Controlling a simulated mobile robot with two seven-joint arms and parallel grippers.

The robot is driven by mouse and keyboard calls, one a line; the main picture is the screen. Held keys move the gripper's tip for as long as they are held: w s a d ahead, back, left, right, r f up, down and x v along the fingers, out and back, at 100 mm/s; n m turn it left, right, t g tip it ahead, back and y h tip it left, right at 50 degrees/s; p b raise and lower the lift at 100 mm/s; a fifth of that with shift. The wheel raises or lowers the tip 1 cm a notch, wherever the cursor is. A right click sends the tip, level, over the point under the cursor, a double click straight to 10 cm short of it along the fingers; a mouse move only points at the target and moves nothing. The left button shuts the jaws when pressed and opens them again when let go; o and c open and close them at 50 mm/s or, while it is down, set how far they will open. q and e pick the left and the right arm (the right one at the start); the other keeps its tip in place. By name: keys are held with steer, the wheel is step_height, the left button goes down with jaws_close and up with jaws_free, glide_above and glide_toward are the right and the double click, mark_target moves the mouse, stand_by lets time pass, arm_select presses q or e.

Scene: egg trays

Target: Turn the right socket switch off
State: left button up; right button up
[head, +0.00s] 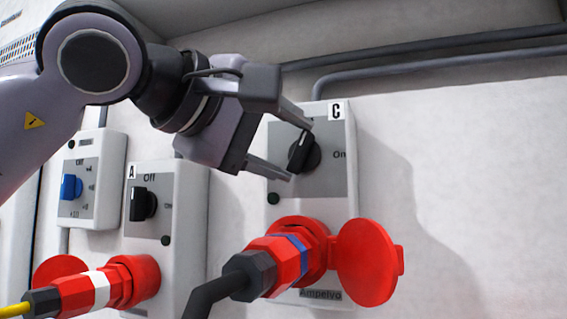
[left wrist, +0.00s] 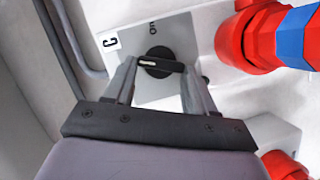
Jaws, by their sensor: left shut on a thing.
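The right socket, marked C (head: 335,190), is a light grey wall box with a black rotary switch (head: 303,154). Its white mark points roughly up, with "On" printed to the right; the spot above the switch is partly hidden by my gripper. My left gripper (head: 300,151) reaches in from the upper left, its fingers shut on the switch. In the left wrist view, the switch (left wrist: 158,64) lies between the two fingertips (left wrist: 160,68), which meet the ends of its handle. My right gripper is not in view.
A red plug (head: 275,266) sits in the socket below the switch, with an open red lid (head: 367,262) to its right. Socket A (head: 180,205), with its own black switch (head: 143,204), and a box with a blue knob (head: 71,187) stand to the left. The wall at right is clear.

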arm_select(q)
steer(key=shift+a+f+n+h+b, duration=0.1)
steer(key=shift+f+n+h+b, duration=0.3)
steer(key=shift+n+b, duration=0.75)
steer(key=shift+n+t+b, duration=0.25)
steer(key=shift+t+b, duration=0.1)
steer(key=shift+t, duration=0.05)
steer(key=shift+n+h+b, duration=0.3)
steer(key=shift+n+b, duration=0.5)
steer(key=shift+b, duration=0.05)
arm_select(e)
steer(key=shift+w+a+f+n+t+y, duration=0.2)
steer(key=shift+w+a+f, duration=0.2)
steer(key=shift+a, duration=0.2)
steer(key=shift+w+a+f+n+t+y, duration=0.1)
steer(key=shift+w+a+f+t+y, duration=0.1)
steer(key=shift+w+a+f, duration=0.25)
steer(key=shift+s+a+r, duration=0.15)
arm_select(q)
steer(key=o, duration=1)
steer(key=shift+o, duration=0.2)
steer(key=shift+a, duration=0.1)
steer(key=v, duration=0.7)
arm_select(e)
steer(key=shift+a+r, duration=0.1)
